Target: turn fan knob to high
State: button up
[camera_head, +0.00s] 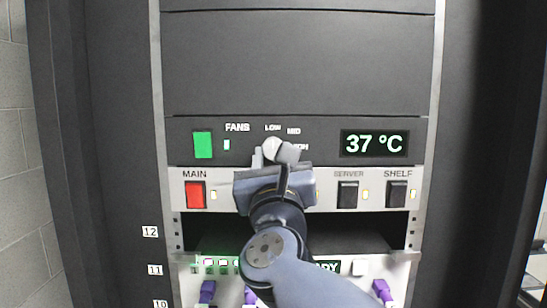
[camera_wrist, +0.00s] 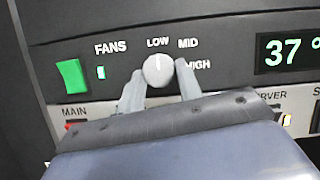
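The fan knob (camera_wrist: 158,70) is a round pale grey dial on the dark FANS panel (camera_wrist: 220,52). Its dark pointer line is at the top, toward LOW; MID and HIGH are printed to its right. The knob also shows in the head view (camera_head: 269,147), partly covered by my gripper (camera_head: 273,155). In the wrist view, my gripper (camera_wrist: 159,78) has one finger on each side of the knob. The fingers stand apart, with what look like narrow gaps to the knob; contact is not clear.
A lit green switch (camera_head: 203,144) is left of the knob, and a 37 °C display (camera_head: 374,143) is to the right. Below are a red MAIN switch (camera_head: 195,194) and black SERVER (camera_head: 347,195) and SHELF (camera_head: 396,194) switches.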

jog(key=c, duration=0.5)
jog(key=shift+o, duration=0.2)
jog(key=shift+m+b, duration=0.3)
jog(key=shift+m, duration=0.1)
jog(key=m+h+b, duration=0.1)
jog(key=m, duration=0.1)
jog(key=m+h+b, duration=0.1)
jog(key=shift+a+f+m, duration=0.15)
jog(key=shift+a+m, duration=0.05)
jog(key=shift+m, duration=0.2)
jog(key=m+h+b, duration=0.1)
jog(key=m, duration=0.2)
jog(key=m+g+h+b, duration=0.1)
jog(key=m+h, duration=0.1)
jog(key=m, duration=0.1)
jog(key=shift+a+m+g+h, duration=0.2)
jog(key=shift+m+g+h, duration=0.1)
jog(key=m, duration=0.2)
jog(key=m+g+h, duration=0.1)
jog(key=m, duration=0.2)
jog(key=shift+a+r+m+g+h+b, duration=0.1)
jog(key=shift+r+m+g+h+b, duration=0.2)
jog(key=shift+r+m+g+h, duration=0.1)
jog(key=m+g, duration=0.1)
jog(key=m, duration=0.2)
jog(key=m+g+p, duration=0.1)
jog(key=m, duration=0.1)
jog(key=shift+r+m, duration=0.2)
jog(key=shift+m, duration=0.2)
